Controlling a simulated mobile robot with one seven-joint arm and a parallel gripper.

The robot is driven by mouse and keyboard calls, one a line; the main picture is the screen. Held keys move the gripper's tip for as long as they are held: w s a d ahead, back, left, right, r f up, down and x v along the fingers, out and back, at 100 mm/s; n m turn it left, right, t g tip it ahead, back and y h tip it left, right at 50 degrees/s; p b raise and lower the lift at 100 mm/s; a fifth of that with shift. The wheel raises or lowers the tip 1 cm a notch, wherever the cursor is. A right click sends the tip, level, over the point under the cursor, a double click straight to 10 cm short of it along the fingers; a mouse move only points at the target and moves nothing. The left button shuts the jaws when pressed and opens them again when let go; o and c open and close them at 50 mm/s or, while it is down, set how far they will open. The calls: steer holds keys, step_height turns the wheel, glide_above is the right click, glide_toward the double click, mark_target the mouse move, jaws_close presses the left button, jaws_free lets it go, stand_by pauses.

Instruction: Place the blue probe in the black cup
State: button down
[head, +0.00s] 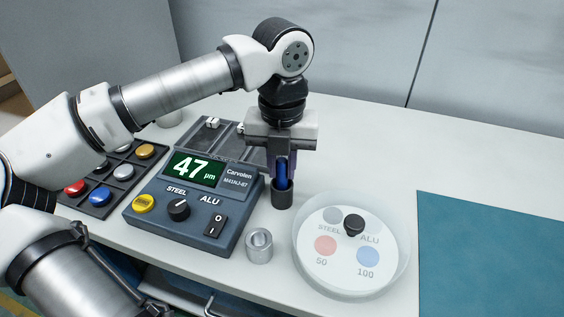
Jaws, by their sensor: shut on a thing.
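The blue probe (282,171) is upright between the fingers of my gripper (281,165), which is shut on it. The black cup (282,196) stands on the white table directly below the gripper. The probe's lower end reaches the cup's mouth and seems to be at or inside it; the tip is hidden, so I cannot tell how deep it sits. The gripper points straight down over the cup.
A gauge box (189,204) reading 47 µm is left of the cup. A silver ring-shaped cup (259,246) stands in front. A round clear dish (312,268) with coloured discs is at right, near a teal mat (495,255). A dark tray (97,200) of coloured buttons is far left.

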steer(key=c, duration=1.3)
jaws_free()
steer(key=shift+f, duration=0.1)
step_height(320, 180, up, 12)
steer(key=shift+r, duration=0.2)
steer(key=shift+f, duration=0.1)
